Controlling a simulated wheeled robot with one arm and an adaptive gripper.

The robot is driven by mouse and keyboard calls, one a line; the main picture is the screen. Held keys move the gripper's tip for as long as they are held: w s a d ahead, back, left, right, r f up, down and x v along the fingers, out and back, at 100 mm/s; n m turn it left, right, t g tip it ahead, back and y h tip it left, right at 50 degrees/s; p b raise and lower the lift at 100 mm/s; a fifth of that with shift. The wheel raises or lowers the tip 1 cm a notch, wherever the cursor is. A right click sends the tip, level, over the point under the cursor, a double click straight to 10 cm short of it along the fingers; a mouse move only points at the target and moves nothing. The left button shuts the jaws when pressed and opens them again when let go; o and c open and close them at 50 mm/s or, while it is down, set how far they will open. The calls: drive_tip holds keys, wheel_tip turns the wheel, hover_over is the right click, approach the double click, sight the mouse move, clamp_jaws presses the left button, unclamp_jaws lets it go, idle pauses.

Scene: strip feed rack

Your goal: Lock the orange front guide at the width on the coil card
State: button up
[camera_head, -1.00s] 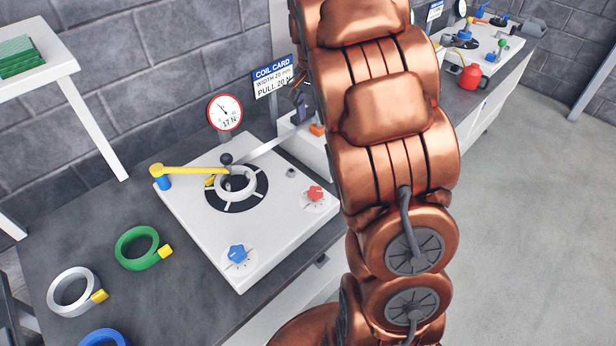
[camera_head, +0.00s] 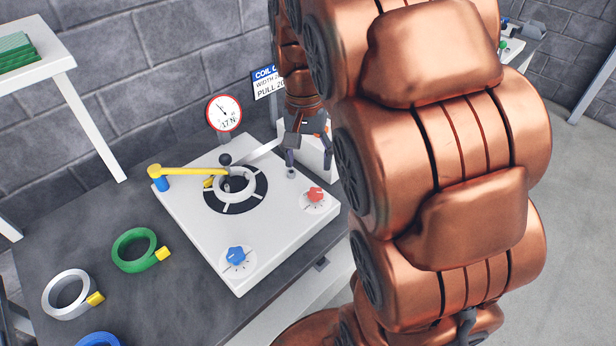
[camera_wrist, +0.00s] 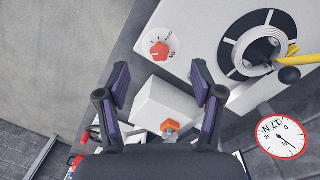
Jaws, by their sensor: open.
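A small orange part (camera_wrist: 171,125), which looks like the orange front guide or its knob, sits at the white block (camera_wrist: 163,103) beside the feed table. In the head view the orange part (camera_head: 318,134) is partly covered by my gripper. My gripper (camera_head: 309,161) is open and empty above the block, its fingers pointing down. In the wrist view my gripper (camera_wrist: 160,70) has its fingers spread on either side of the block, with the orange part between them nearer the palm. The coil card (camera_head: 264,84) stands behind; my arm hides its right part, including the full width figure.
A white plate (camera_head: 190,215) carries a coil on a black disc (camera_head: 258,187), a yellow arm (camera_head: 195,170), a red knob (camera_head: 315,195) and a blue knob (camera_head: 236,255). A dial (camera_head: 223,112) stands behind. Green (camera_head: 130,262) and silver (camera_head: 52,300) coils lie left.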

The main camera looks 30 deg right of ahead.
drive_tip(key=shift+n, duration=0.7)
drive_tip(key=s, duration=0.1)
drive_tip(key=s+a, duration=0.1)
drive_tip(key=s+a+f, duration=0.1)
drive_tip(key=s, duration=0.1)
drive_tip(key=shift+a, duration=0.2)
drive_tip(key=w+d+m, duration=0.2)
drive_tip(key=w+d, duration=0.3)
drive_tip(key=w, duration=0.2)
drive_tip(key=w+d+f+m, duration=0.1)
drive_tip(key=w+d+m, duration=0.2)
drive_tip(key=w+d, duration=0.3)
drive_tip(key=w+d+m+b, duration=0.1)
drive_tip(key=w+d+m, duration=0.2)
drive_tip(key=w+d, duration=0.3)
drive_tip(key=shift+w+d+f+t, duration=0.15)
drive_tip(key=shift+w+t, duration=0.25)
drive_tip(key=shift+w, duration=1.6)
drive_tip(key=shift+d+f+m, duration=0.2)
drive_tip(key=shift+f+m, duration=0.05)
drive_tip(key=shift+m, duration=0.05)
drive_tip(key=shift+f+p, duration=1.05)
drive_tip(key=shift+f, duration=2.65)
drive_tip(key=shift+c, duration=0.4)
